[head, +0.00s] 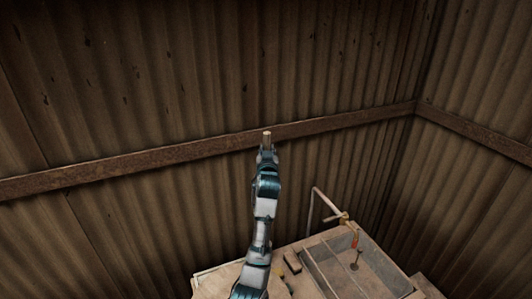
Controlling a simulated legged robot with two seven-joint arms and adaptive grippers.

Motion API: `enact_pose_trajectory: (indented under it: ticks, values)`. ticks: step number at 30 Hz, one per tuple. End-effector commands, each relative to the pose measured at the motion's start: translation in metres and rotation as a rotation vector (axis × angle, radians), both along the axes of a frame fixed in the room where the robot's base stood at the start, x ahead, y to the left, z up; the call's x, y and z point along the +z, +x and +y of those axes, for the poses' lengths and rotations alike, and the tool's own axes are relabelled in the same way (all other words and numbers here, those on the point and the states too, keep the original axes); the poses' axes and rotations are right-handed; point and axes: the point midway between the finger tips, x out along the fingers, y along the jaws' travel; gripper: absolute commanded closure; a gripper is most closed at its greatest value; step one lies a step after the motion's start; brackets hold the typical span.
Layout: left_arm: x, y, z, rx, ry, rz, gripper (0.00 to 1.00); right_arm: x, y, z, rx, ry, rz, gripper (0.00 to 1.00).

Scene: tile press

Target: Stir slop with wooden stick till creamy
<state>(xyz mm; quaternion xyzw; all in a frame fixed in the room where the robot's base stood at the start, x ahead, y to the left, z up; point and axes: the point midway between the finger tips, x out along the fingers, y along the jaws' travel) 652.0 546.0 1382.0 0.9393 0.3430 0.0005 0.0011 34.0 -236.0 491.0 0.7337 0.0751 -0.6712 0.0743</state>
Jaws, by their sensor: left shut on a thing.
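My left arm reaches up the middle of the head view. My left gripper (267,151) is at its far end, in front of the corrugated wall. It is shut on a short, pale wooden stick (267,138), whose end shows just above the fingertips. The rest of the stick is hidden by the gripper. No slop can be made out in this view. My right gripper is not in view.
A grey basin (325,276) with a tap (344,217) and a pipe stands at the lower right on a worktop (215,280). A wooden rail (120,171) runs along the corrugated walls. The space around the gripper is clear.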

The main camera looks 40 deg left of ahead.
Motion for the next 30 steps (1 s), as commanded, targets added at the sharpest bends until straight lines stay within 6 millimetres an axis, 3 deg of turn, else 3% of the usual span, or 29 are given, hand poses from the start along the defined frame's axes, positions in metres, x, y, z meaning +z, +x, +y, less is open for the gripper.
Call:
enact_pose_trajectory:
  ticks: [1,16,24,30]
  values:
    - [0.01,0.0,0.001,0.0,0.001,-0.002,1.0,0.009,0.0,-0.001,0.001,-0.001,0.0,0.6]
    - [0.064,0.0,0.002,0.0,-0.002,-0.002,1.0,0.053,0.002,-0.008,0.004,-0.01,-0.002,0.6]
    - [0.088,0.0,0.001,0.0,-0.001,-0.002,1.0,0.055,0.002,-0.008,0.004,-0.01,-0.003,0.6]
    - [0.088,0.0,0.001,0.0,-0.002,-0.001,1.0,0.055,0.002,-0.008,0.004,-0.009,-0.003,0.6]
